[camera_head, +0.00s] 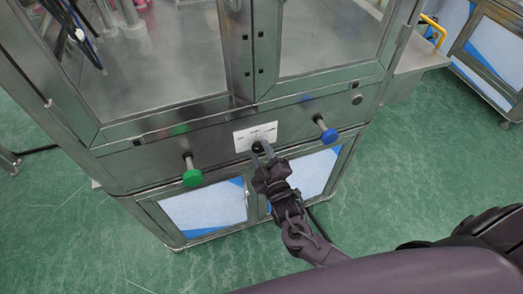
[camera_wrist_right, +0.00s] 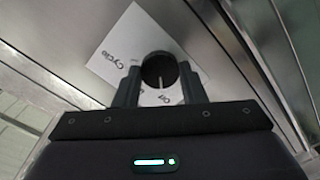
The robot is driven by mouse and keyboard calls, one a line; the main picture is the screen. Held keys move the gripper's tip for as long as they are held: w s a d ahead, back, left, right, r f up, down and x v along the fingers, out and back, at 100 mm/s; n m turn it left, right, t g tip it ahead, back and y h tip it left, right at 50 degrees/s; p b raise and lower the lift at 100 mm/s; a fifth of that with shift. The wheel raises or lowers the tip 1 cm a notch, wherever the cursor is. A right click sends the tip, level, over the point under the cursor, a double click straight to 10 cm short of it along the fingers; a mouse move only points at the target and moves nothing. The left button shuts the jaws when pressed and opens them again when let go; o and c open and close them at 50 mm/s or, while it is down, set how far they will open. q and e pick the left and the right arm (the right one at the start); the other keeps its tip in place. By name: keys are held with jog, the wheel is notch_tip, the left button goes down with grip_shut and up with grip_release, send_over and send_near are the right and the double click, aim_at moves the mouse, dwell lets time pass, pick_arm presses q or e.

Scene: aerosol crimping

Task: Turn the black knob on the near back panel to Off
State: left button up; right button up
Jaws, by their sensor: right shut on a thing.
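The black knob (camera_head: 257,147) is on the front steel panel of the machine, at the lower edge of a white label plate (camera_head: 254,135). In the right wrist view the knob (camera_wrist_right: 158,70) is round with a short white mark, which points down towards the wording that looks like "Off". "Cycle" is printed on the label's left part (camera_wrist_right: 121,45). My right gripper (camera_head: 262,150) reaches the panel from the front. In the wrist view its two fingers (camera_wrist_right: 160,84) are on either side of the knob, shut on it. My left gripper is not in view.
A green button (camera_head: 193,178) sticks out on a stem left of the knob, and a blue button (camera_head: 329,136) sticks out to the right. Glazed doors are above the panel and white-and-blue cabinet doors (camera_head: 205,208) below. Green floor is open around the machine.

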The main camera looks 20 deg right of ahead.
dwell(0.5)
jog(key=o, duration=1)
jog(key=s, duration=0.7)
jog(key=shift+s+b, duration=0.4)
jog(key=shift+d, duration=0.1)
